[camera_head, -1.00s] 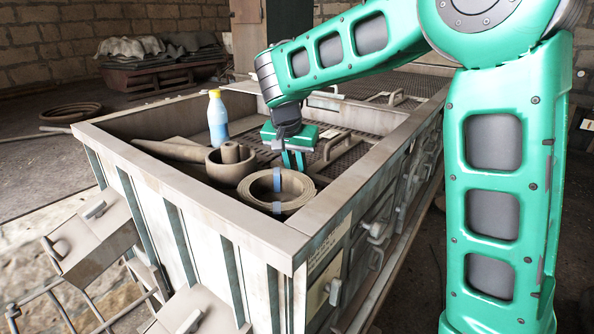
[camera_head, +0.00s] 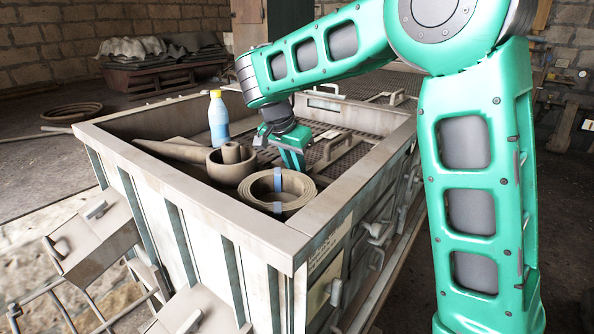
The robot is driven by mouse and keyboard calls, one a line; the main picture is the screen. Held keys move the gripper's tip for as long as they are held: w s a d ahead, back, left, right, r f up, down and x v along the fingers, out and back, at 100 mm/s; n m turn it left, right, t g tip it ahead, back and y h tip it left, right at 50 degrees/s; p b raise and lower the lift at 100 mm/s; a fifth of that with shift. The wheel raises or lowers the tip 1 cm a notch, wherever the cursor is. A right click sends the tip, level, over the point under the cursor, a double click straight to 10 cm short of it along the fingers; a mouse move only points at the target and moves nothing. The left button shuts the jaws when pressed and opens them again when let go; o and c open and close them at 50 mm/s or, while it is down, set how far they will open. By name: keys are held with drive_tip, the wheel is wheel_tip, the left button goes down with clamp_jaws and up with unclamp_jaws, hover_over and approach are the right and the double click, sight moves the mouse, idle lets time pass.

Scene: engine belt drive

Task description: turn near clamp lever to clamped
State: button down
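My gripper (camera_head: 291,160) points down inside the large grey metal bin (camera_head: 215,215), behind the rolled belt. Its green fingers are seen small and nearly edge-on, so I cannot tell whether they are open or shut. I see nothing held in them. No part can be made out for certain as the near clamp lever. Several small handle-like parts show on the bin's right side, one of them a grey handle (camera_head: 374,257). A raised bracket (camera_head: 326,146) stands on the mesh just right of the gripper; I cannot tell whether they touch.
A coiled belt (camera_head: 298,198) with blue bands lies in the bin's near corner. Beside it are a round grey pot-like part (camera_head: 229,169) and a bottle with a yellow cap (camera_head: 218,120). The bin's raised rim (camera_head: 335,202) surrounds them. Dark mesh covers the far part.

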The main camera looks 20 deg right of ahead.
drive_tip(key=c, duration=1.7)
unclamp_jaws()
drive_tip(key=shift+w+a+r, duration=0.15)
drive_tip(key=shift+w+a, duration=0.1)
drive_tip(key=shift+s+d, duration=0.1)
drive_tip(key=v, duration=1)
drive_tip(key=shift+r, duration=0.25)
